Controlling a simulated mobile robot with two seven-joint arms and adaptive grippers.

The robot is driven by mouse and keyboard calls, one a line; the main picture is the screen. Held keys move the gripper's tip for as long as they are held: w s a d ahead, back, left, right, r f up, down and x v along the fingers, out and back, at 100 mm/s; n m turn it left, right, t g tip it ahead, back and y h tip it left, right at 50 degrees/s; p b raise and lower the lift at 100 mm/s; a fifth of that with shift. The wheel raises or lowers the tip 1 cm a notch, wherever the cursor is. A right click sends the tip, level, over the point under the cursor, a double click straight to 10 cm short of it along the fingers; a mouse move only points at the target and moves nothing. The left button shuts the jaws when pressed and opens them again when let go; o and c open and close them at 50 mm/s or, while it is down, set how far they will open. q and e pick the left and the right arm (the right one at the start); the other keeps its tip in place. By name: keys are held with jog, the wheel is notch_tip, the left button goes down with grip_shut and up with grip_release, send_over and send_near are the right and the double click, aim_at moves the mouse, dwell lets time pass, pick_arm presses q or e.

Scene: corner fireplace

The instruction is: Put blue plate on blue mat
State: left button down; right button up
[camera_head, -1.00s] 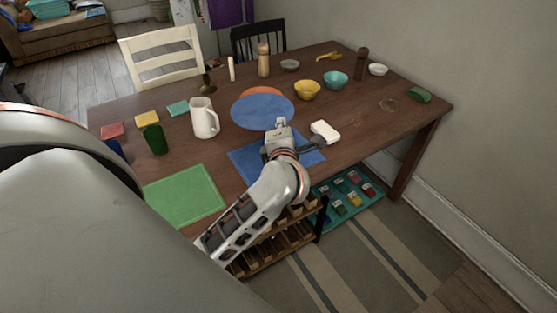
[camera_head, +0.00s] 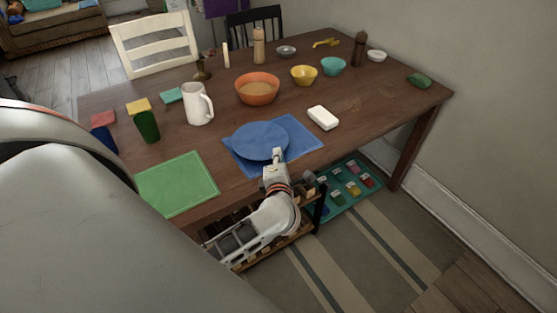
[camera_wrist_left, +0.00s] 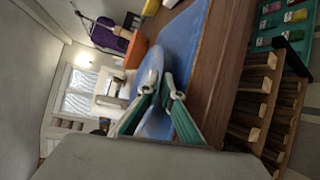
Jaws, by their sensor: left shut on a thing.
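The blue plate (camera_head: 260,139) is over the blue mat (camera_head: 304,134) near the table's front edge, covering the mat's middle and left part. My left gripper (camera_head: 277,155) is shut on the plate's near rim. In the left wrist view, the plate (camera_wrist_left: 152,75) runs between the two fingers of the gripper (camera_wrist_left: 162,95), with the mat (camera_wrist_left: 185,50) beside it. I cannot tell whether the plate's underside touches the mat. My right gripper is not in view.
An orange bowl (camera_head: 257,90) stands behind the plate, a white mug (camera_head: 198,104) to the left and a white block-like dish (camera_head: 323,117) to the right. A green mat (camera_head: 178,183) lies at the left front. A rack (camera_head: 278,246) stands below the table edge.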

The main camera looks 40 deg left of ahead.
pick_arm(q)
jog(key=shift+f, duration=0.5)
